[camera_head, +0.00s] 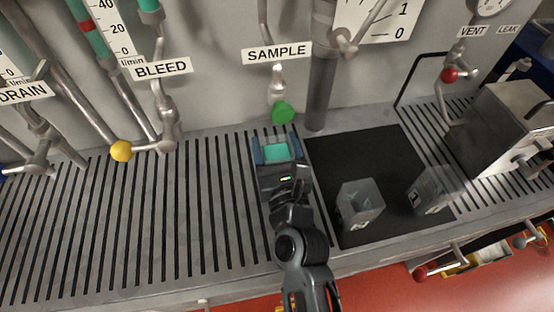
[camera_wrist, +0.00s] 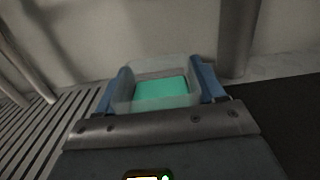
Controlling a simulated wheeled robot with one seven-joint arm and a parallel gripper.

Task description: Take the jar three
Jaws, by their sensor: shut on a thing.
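My gripper (camera_head: 277,160) is shut on a clear square jar (camera_head: 276,149) with teal liquid in it, below the green-handled SAMPLE tap (camera_head: 281,112). In the wrist view the jar (camera_wrist: 161,92) sits upright between the two blue finger pads, and the liquid looks level. No number on this jar shows, so I cannot tell from a label that it is jar three. Whether its base touches the slatted deck is hidden by my gripper.
Two empty clear jars, a nearer one (camera_head: 360,203) and one to its right (camera_head: 432,190), stand on the black mat (camera_head: 353,151); their labels are too small to read surely. A yellow-knobbed BLEED valve (camera_head: 121,151) is left. A metal box (camera_head: 505,125) is right. The slatted deck (camera_head: 130,215) is clear.

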